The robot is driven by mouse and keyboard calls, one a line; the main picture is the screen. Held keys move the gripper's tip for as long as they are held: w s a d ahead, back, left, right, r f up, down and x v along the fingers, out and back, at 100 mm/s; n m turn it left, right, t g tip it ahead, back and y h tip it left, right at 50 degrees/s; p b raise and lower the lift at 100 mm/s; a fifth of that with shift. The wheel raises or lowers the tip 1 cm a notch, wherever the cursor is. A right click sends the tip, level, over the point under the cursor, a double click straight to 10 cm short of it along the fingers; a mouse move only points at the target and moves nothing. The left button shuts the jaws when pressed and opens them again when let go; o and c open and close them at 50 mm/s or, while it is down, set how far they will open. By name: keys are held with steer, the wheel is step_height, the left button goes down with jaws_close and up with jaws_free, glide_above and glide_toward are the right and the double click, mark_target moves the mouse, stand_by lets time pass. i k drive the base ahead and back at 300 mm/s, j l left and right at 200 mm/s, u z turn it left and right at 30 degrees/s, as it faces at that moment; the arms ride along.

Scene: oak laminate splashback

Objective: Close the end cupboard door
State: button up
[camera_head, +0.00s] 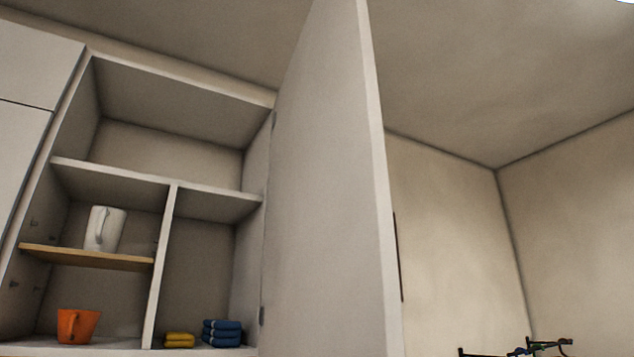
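The end cupboard door (325,190) is a tall pale panel. It stands wide open, swung out from its hinges on the right side of the open cupboard (169,260). A thin dark strip (397,255), perhaps its handle, shows past the door's free edge. A small dark jointed shape with blue and green spots (520,350) shows at the bottom right, apart from the door in the picture. It may be the top of my gripper, but it is mostly cut off and I cannot tell whether its fingers are open or shut.
Inside the cupboard are a white mug (104,229) on a wooden shelf (85,257), an orange cup (77,325), yellow folded cloths (179,340) and blue folded cloths (221,332). A closed cupboard front (35,65) is at the left. Bare walls (450,240) lie to the right.

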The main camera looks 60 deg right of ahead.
mark_target(330, 287)
steer(key=k+l, duration=0.15)
steer(key=l, duration=0.2)
steer(key=k+l, duration=0.2)
steer(key=l, duration=0.2)
steer(key=k+l, duration=0.15)
steer(key=l, duration=0.2)
steer(key=k+l, duration=0.2)
steer(key=l, duration=0.15)
